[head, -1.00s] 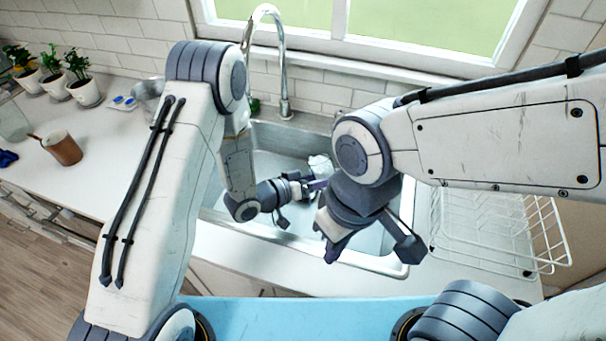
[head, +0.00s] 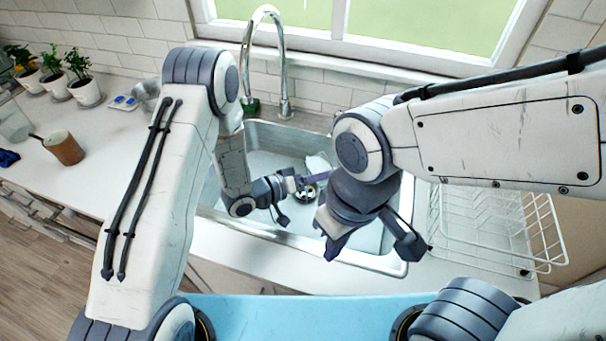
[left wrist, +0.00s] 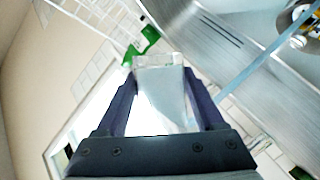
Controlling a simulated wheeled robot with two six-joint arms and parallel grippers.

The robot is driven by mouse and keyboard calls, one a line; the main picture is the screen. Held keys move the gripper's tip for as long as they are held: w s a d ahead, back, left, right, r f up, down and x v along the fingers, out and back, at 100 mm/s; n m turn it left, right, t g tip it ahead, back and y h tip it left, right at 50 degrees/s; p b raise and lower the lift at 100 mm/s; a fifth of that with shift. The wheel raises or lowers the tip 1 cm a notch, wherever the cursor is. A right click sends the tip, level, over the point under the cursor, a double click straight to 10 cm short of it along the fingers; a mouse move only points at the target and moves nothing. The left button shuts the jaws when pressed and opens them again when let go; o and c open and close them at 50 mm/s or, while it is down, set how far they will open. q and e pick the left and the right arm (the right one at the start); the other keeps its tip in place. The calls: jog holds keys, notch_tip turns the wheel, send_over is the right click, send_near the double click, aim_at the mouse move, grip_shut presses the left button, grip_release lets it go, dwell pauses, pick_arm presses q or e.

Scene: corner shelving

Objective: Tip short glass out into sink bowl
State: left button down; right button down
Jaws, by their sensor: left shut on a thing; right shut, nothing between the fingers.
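My left gripper (head: 316,177) is shut on the short glass (head: 318,162) and holds it over the sink bowl (head: 272,142). In the left wrist view the pale, see-through glass (left wrist: 160,88) sits between the two fingers. The glass looks tilted; I cannot tell how far, or whether anything is in it. The drain (head: 306,194) shows below the left gripper, with small coloured bits at it in the left wrist view (left wrist: 300,38). My right gripper (head: 333,247) is shut and empty above the sink's front right part, and its arm hides part of the bowl.
A tall faucet (head: 284,75) stands behind the sink, with a green item (head: 252,107) near its base. A white wire dish rack (head: 485,235) is at the right. A brown mug (head: 64,148), potted plants (head: 84,88) and a metal bowl (head: 146,90) stand on the left counter.

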pick_arm(q)
jog(key=shift+f+n+h, duration=0.25)
jog(key=shift+n+h, duration=0.05)
jog(key=shift+n, duration=0.4)
jog(key=shift+f+n+b, duration=0.2)
jog(key=shift+n+b, duration=0.1)
jog(key=shift+b, duration=0.05)
jog(key=shift+n+h, duration=0.3)
jog(key=shift+f, duration=0.2)
jog(key=shift+f+n+h+b, duration=0.3)
jog(key=shift+n+b, duration=0.25)
jog(key=shift+n, duration=0.15)
jog(key=shift+w+a, duration=0.1)
jog(key=shift+a, duration=0.05)
jog(key=shift+w, duration=0.1)
